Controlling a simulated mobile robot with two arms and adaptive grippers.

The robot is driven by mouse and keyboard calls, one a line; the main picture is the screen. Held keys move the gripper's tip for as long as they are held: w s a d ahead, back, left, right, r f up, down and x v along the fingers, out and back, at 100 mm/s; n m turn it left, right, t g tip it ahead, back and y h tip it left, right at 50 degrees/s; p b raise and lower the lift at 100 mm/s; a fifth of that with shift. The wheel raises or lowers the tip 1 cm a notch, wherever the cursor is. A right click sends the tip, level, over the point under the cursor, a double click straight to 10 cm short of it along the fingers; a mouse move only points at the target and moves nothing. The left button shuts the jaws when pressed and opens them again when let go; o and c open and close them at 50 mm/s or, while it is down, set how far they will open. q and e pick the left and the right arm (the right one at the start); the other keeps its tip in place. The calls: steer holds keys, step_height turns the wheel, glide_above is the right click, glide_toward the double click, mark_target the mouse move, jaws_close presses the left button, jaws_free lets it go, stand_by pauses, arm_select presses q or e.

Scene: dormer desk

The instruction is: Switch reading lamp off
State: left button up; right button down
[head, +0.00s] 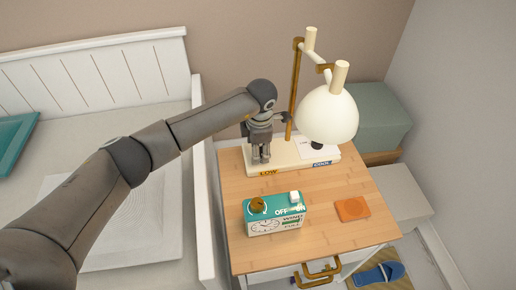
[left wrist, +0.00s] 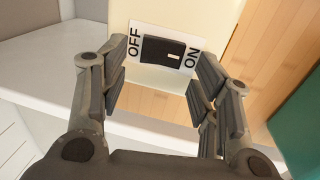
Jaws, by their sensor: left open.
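The reading lamp has a cream shade (head: 327,116), a brass pole (head: 295,85) and a long cream base (head: 290,164) marked LOW and COOL, at the back of the nightstand. I cannot tell whether it is lit. My left gripper (head: 261,160) points down over the left end of the base, open and empty, and hides that part in the head view. In the left wrist view, a black rocker switch (left wrist: 161,50) on a white OFF/ON plate lies between the open fingers (left wrist: 159,68). A pale mark shows on its ON half. Contact is unclear. My right gripper is out of view.
A teal and white box (head: 275,222) with a brass knob and its own OFF/ON button stands in front of the base. An orange coaster (head: 352,209) lies to its right. A dark knob (head: 317,145) sits at the base's right end. The bed (head: 196,215) is left.

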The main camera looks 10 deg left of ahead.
arm_select(q)
steer(key=shift+f, duration=0.4)
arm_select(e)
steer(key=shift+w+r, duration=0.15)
arm_select(q)
steer(key=c, duration=1)
steer(key=shift+w, duration=0.15)
steer(key=g+b, duration=0.2)
steer(key=b, duration=0.1)
steer(key=shift+w+a+g+h, duration=0.15)
steer(key=shift+w+g+h, duration=0.15)
steer(key=shift+h, duration=0.1)
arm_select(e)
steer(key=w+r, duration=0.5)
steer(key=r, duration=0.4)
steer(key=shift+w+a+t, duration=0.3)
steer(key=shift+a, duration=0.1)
arm_select(q)
steer(key=shift+r, duration=0.1)
steer(key=o, duration=1)
